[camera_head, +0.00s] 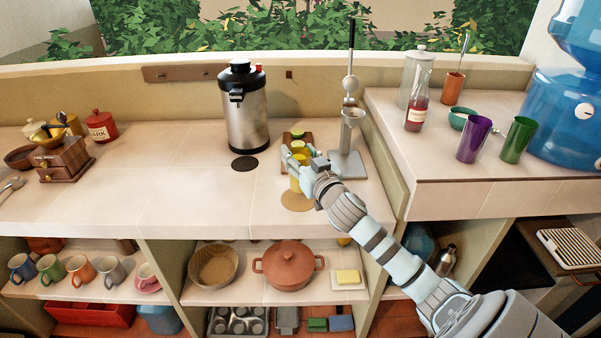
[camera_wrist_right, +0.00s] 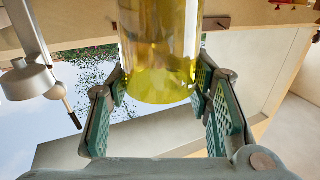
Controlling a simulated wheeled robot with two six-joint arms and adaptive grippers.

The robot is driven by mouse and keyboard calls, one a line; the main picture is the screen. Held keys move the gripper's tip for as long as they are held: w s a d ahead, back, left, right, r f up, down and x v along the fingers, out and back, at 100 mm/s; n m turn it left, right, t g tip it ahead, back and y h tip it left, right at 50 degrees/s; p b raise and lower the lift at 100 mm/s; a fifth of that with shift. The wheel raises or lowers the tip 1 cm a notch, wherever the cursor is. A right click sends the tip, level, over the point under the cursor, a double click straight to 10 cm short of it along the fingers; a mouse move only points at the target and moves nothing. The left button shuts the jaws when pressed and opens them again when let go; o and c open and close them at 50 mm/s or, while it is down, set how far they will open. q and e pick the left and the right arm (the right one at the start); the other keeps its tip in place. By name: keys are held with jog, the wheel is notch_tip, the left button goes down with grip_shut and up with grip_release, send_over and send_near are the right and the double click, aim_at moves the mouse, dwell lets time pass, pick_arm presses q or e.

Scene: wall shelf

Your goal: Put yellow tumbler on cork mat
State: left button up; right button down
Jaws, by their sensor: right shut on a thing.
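The yellow tumbler (camera_head: 295,185) is see-through and roughly upright. My right gripper (camera_head: 298,163) is shut on it; in the right wrist view the tumbler (camera_wrist_right: 160,50) sits between the two green-padded fingers (camera_wrist_right: 160,92). The round tan cork mat (camera_head: 298,203) lies on the counter just below the tumbler in the head view. The tumbler's base overlaps the mat's far edge in the picture; I cannot tell whether they touch. My left gripper is not in view.
A citrus press (camera_head: 347,160) stands close right of my right gripper. A steel urn (camera_head: 245,115) and dark round mat (camera_head: 245,163) are to the left. The raised right counter holds a purple tumbler (camera_head: 474,140) and green tumbler (camera_head: 517,141).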

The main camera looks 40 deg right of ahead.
notch_tip(320, 180, down, 4)
jog(key=shift+a+b, duration=0.1)
jog(key=shift+b, duration=0.45)
jog(key=shift+r, duration=0.1)
jog(key=c, duration=0.8)
grip_release()
jog(key=shift+s, duration=0.1)
jog(key=shift+c, duration=0.2)
jog(key=shift+s, duration=0.3)
jog(key=v, duration=1.1)
jog(key=shift+s+a, duration=0.1)
jog(key=shift+s, duration=0.05)
